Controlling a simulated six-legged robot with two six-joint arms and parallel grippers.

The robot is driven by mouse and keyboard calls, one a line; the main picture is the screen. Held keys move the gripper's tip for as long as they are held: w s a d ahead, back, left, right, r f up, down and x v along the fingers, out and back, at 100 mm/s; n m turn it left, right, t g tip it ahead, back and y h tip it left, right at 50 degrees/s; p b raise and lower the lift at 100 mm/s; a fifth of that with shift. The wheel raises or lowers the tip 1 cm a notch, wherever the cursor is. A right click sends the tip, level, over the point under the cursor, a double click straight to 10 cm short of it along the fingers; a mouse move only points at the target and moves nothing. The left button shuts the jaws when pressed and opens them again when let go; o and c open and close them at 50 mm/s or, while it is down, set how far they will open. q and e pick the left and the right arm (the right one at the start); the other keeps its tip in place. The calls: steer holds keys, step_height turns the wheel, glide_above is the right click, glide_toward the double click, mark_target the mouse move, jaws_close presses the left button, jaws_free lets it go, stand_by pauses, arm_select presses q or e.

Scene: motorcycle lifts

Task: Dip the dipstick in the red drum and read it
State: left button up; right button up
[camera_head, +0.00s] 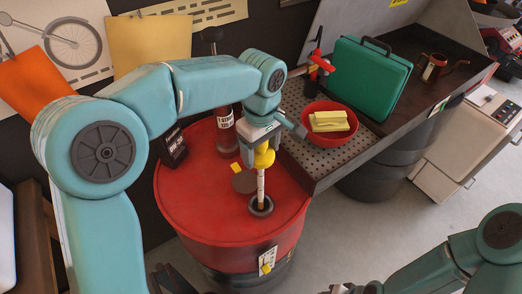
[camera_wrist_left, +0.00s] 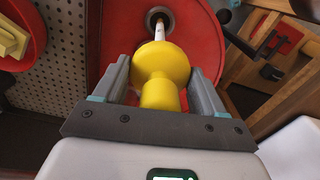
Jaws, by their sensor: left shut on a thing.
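The red drum (camera_head: 217,211) stands in the middle of the head view, with a dark-ringed opening (camera_head: 262,207) in its lid. My left gripper (camera_head: 262,150) is above the lid, shut on the yellow handle of the dipstick (camera_head: 261,185). In the left wrist view the yellow handle (camera_wrist_left: 160,72) sits between the two fingers of my left gripper (camera_wrist_left: 158,80). The pale rod points down, and its lower end is at the opening. How deep the rod reaches is hidden. My right arm is at the lower right; its gripper is not clearly visible.
A dark bottle (camera_head: 224,130) and a small black sign (camera_head: 173,147) stand at the back of the lid. To the right, a perforated bench holds a red bowl (camera_head: 327,137) with yellow pieces and a green case (camera_head: 368,80).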

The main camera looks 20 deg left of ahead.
arm_select(q)
step_height(320, 180, up, 14)
steer(key=shift+f, duration=0.15)
stand_by(0.5)
stand_by(0.4)
